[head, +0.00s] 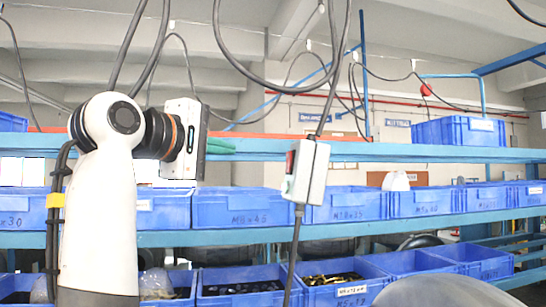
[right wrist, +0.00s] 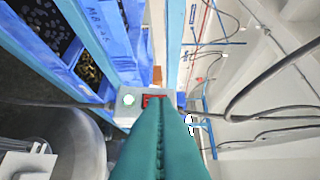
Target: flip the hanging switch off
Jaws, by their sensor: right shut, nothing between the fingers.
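The hanging switch is a grey box (head: 312,172) on a cable in the head view, slightly tilted. On its left face it has a red rocker (head: 291,161) and a green round part below. Contact cannot be told. My left gripper is not in view.
Blue shelves (head: 400,152) with blue bins (head: 245,208) stand behind the switch. Cables (head: 335,75) loop above the box, and one (head: 294,250) hangs below it. A rounded grey metal thing (head: 440,291) is at the lower right.

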